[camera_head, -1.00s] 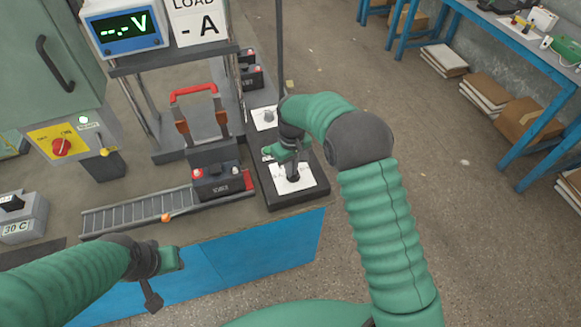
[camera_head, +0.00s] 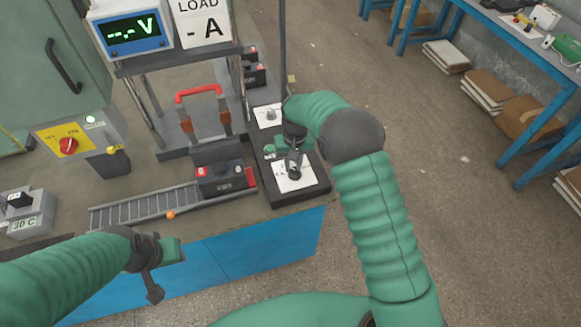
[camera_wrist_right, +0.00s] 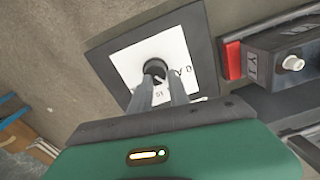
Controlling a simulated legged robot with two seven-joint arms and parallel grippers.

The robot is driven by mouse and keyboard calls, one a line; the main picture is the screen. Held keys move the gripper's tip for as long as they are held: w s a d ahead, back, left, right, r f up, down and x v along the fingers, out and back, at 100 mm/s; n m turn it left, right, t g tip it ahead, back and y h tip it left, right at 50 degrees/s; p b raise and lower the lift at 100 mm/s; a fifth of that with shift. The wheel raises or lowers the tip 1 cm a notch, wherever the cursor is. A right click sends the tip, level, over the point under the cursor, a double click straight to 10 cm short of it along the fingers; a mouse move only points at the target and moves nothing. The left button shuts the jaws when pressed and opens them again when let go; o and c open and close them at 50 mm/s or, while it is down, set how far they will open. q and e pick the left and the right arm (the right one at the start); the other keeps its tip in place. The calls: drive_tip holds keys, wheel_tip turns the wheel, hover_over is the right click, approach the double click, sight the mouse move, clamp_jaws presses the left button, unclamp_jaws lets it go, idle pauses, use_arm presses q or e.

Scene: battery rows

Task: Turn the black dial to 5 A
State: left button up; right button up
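The black dial (camera_head: 294,172) stands on a white printed card (camera_head: 305,182) on a dark base at the bench's front right corner. In the right wrist view the dial (camera_wrist_right: 155,68) shows just beyond the tips of my right gripper (camera_wrist_right: 160,80). Its two fingers are apart with a narrow gap, and their tips overlap the dial's near side. I cannot tell whether they press on it. The card's marks are too blurred to read the setting. In the head view my right gripper (camera_head: 292,155) is over the dial. My left gripper (camera_head: 154,285) hangs low before the bench, away from the dial.
A second card with a small grey knob (camera_head: 270,115) lies behind the dial. A dark battery with red parts (camera_head: 222,178) sits left of it at the rail's end (camera_head: 135,208). Displays read "--.- V" (camera_head: 134,31) and "- A" (camera_head: 207,32). A yellow switch plate (camera_head: 68,140) is left.

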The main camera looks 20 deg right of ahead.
drive_tip(key=shift+o, duration=1.2)
drive_tip(key=p, duration=0.1)
drive_tip(key=w+d+r+p, duration=0.1)
drive_tip(key=shift+w+d+r+p, duration=0.15)
drive_tip(key=shift+w+d+p, duration=0.05)
drive_tip(key=shift+d+p, duration=0.1)
drive_tip(key=r, duration=0.1)
drive_tip(key=r+p, duration=0.1)
drive_tip(key=a+r+p, duration=0.1)
drive_tip(key=shift+s+r, duration=0.35)
drive_tip(key=shift+r, duration=0.05)
drive_tip(key=shift+w+a+r+p, duration=0.15)
drive_tip(key=shift+a+r+p, duration=0.05)
drive_tip(key=shift+r+p, duration=0.5)
use_arm(q)
wheel_tip(320, 180, up, 15)
drive_tip(key=w+d+p, duration=0.1)
drive_tip(key=p, duration=0.8)
drive_tip(key=shift+w+f, duration=0.15)
drive_tip(key=shift+w, duration=0.25)
use_arm(e)
wheel_tip(320, 180, up, 11)
hover_over(294, 168)
drive_tip(key=shift+w+r, duration=0.1)
drive_tip(key=shift+r, duration=0.1)
